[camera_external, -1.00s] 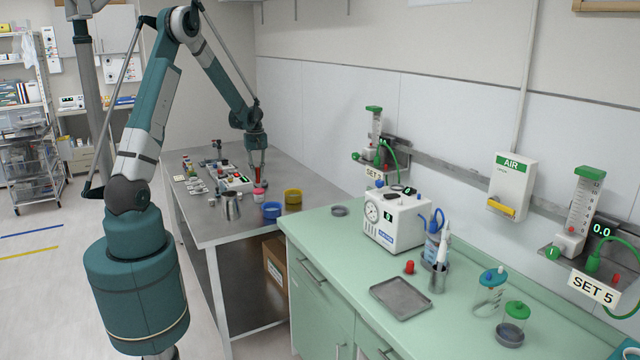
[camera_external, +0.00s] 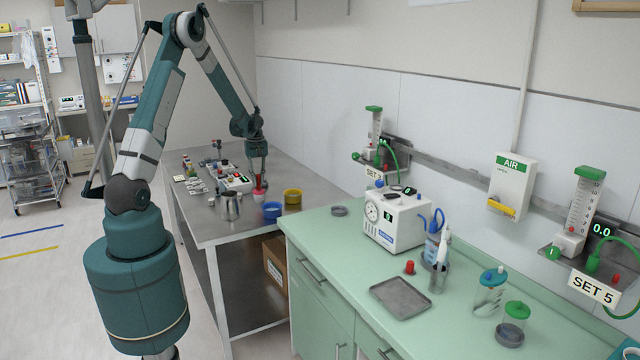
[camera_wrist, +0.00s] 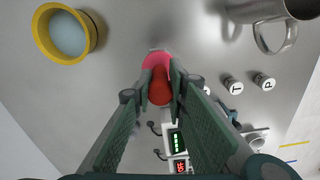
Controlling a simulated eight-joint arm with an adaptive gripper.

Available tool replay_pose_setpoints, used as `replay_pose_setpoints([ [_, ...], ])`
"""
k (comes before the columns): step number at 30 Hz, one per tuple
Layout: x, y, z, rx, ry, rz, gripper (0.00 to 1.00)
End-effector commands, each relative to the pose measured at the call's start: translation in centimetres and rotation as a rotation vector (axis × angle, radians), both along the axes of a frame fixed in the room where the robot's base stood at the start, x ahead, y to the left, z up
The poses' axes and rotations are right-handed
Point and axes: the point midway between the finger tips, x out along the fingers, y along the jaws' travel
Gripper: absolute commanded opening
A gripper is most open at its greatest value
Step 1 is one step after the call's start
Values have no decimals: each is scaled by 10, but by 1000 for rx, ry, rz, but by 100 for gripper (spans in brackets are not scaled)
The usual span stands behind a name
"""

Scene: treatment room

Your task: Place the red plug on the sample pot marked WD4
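My gripper (camera_external: 259,178) points down over the far grey table. In the wrist view its two teal fingers (camera_wrist: 161,88) are closed around a red plug (camera_wrist: 160,93). A pink-topped pot (camera_wrist: 155,62) is just beyond the plug in that view. In the external view this small pot (camera_external: 259,193) is directly under my fingers. The plug looks to be at or very near the pot's top; whether it touches or is seated I cannot tell. No WD4 mark is readable on the pot.
Small T and P pieces (camera_wrist: 231,86) lie near the jug. A device with lit displays (camera_wrist: 177,140) is close by. The green counter (camera_external: 350,245) is separate.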

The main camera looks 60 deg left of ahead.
Motion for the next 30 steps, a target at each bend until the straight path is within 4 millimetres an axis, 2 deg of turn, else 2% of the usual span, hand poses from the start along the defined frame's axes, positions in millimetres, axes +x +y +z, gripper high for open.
replay_pose_setpoints([
  [7, 0, 0, -4, 0, 0, 0, 12],
  [9, 0, 0, -3, 0, 0, 0, 23],
  [11, 0, 0, -3, 0, 0, 0, 30],
  [23, 0, 0, -2, 0, 0, 0, 30],
  [30, 0, 0, 8, 0, 0, 0, 30],
])
